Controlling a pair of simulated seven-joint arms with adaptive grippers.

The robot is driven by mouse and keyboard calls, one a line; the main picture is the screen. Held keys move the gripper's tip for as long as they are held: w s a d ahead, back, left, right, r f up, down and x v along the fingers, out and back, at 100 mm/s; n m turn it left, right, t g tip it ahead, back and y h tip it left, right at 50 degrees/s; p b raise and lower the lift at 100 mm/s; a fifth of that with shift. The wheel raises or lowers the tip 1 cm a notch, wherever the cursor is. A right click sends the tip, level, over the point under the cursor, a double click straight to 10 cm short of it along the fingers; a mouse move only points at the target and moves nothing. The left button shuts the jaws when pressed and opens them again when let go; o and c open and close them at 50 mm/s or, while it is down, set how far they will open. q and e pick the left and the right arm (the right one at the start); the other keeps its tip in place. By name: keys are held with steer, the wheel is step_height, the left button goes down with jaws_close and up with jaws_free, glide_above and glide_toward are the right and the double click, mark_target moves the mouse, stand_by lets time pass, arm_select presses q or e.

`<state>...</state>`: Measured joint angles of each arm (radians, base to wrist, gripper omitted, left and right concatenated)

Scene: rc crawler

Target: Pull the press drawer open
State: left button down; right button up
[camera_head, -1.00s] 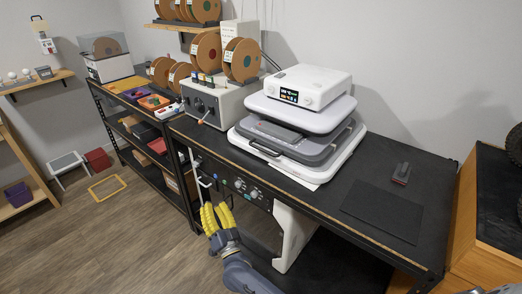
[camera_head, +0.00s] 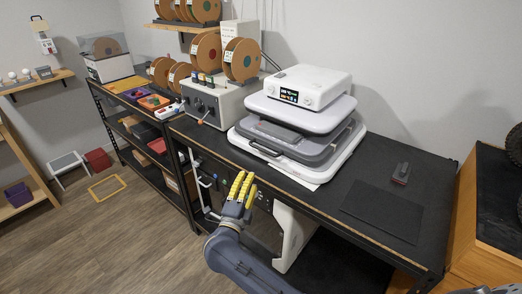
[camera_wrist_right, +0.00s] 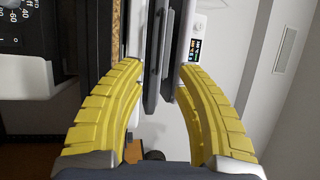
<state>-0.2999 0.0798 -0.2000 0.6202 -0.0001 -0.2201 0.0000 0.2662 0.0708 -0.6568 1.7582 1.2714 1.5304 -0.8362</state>
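The heat press stands on the black workbench, with a white control box (camera_head: 308,86) on top. Its grey drawer (camera_head: 290,140) lies between the upper plate and the white base, with a black handle (camera_head: 265,149) at the front. My right gripper (camera_head: 244,177) is near the bench's front edge, just below and in front of the handle. In the right wrist view its yellow fingers (camera_wrist_right: 160,68) are spread with nothing gripped. Dark bars (camera_wrist_right: 150,60), apparently the handle and drawer edge, show beyond the gap between the fingertips.
A grey machine (camera_head: 215,101) with spools stands left of the press. A dark mat (camera_head: 382,211) and a small dark tool (camera_head: 401,173) lie on the bench to the right. A panel with knobs hangs under the bench edge behind my right arm. Floor at left is mostly clear.

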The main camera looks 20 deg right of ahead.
mark_target(261, 149)
steer(key=x, duration=1.5)
steer(key=shift+w+d, duration=0.1)
steer(key=shift+w, duration=0.1)
steer(key=shift+c, duration=0.3)
jaws_close()
